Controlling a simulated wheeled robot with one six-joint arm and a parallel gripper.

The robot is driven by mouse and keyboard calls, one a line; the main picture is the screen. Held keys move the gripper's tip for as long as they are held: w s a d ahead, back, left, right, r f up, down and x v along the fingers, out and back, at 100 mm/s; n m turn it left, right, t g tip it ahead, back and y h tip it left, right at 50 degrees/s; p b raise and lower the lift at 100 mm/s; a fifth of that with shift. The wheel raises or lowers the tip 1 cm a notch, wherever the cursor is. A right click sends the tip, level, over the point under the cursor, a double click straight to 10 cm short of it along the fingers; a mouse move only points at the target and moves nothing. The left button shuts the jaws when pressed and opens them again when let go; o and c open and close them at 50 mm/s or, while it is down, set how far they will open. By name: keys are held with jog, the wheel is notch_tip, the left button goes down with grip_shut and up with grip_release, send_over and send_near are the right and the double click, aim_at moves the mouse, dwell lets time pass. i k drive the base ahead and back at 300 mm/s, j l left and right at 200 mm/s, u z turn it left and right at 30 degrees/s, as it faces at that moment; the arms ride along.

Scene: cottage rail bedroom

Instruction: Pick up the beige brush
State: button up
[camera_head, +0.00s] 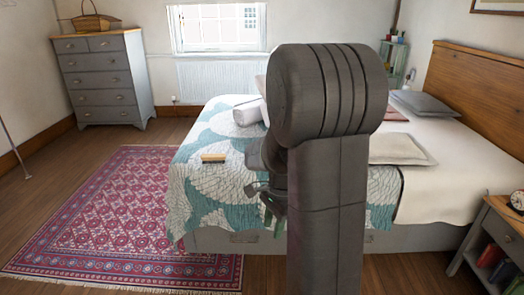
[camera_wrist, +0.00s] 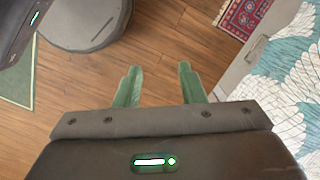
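A beige brush (camera_head: 213,158) with a dark underside lies on the teal and white quilt (camera_head: 215,185), near the left edge of the bed. My gripper (camera_head: 272,212) is in front of the near side of the bed, to the right of the brush and apart from it. In the wrist view my gripper (camera_wrist: 158,80) points down over the wooden floor. Its two green fingers are apart with nothing between them. The brush does not show in the wrist view.
My arm hides the middle of the bed. A white roll (camera_head: 249,112) and pillows (camera_head: 402,149) lie on the bed. A red patterned rug (camera_head: 110,215) covers the floor at left. A nightstand (camera_head: 496,235) stands at right, a dresser (camera_head: 103,78) at back left.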

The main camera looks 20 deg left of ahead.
aim_at(205, 158)
jog(key=i+j+z, duration=0.3)
jog(key=j, duration=0.65)
jog(key=i+j+z, duration=0.1)
jog(key=j+z, duration=0.2)
jog(key=j, duration=0.65)
jog(key=i+j+z, duration=0.1)
jog(key=j+z, duration=0.2)
jog(key=j, duration=1.55)
